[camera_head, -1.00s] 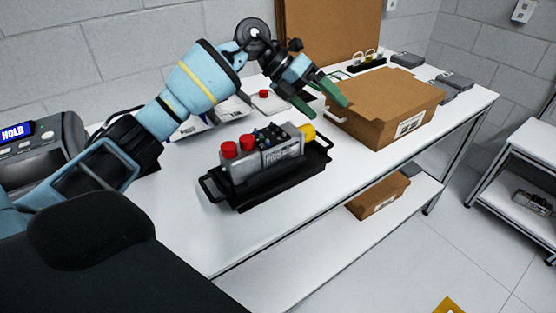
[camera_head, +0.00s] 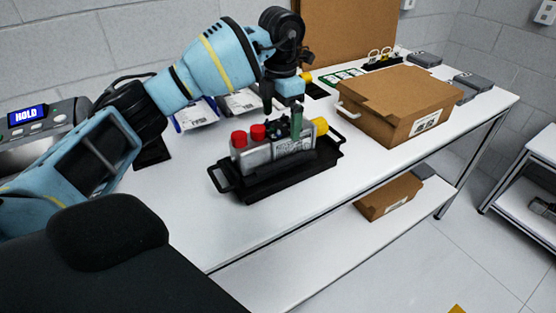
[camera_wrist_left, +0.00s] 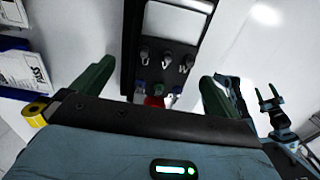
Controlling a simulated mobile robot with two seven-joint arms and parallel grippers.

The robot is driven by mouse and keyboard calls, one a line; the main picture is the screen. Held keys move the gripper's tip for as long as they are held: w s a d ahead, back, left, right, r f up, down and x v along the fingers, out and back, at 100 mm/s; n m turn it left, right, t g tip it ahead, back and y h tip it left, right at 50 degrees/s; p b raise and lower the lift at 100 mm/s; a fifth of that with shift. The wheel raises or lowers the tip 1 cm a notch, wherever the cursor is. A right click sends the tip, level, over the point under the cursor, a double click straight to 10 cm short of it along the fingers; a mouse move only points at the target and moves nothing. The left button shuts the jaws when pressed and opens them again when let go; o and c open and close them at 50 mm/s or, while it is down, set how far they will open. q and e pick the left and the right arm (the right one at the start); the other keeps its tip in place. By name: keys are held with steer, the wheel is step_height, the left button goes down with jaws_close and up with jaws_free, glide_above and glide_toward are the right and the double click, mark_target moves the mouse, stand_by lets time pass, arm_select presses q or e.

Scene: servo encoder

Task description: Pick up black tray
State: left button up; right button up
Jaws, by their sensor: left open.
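The black tray (camera_head: 252,192) lies on the white table in the head view, with a loop handle at each end. It bears a grey box with red buttons (camera_head: 257,132) and a yellow knob (camera_head: 320,126). My left gripper (camera_head: 283,118) points down over the box and tray and hides part of them. In the left wrist view its green fingers (camera_wrist_left: 153,88) are wide apart and empty, with part of the black tray (camera_wrist_left: 131,45) beyond them.
A cardboard box (camera_head: 395,105) stands right of the tray. White bags (camera_head: 197,112) lie behind it at the left, and a device with a HOLD display (camera_head: 28,115) stands at far left. The table in front of the tray is clear.

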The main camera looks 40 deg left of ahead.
arm_select(q)
steer(key=shift+s+f, duration=0.15)
steer(key=shift+f, duration=3.25)
steer(key=shift+c, duration=0.3)
steer(key=c, duration=1.2)
steer(key=shift+r, duration=0.25)
steer(key=shift+c, duration=0.3)
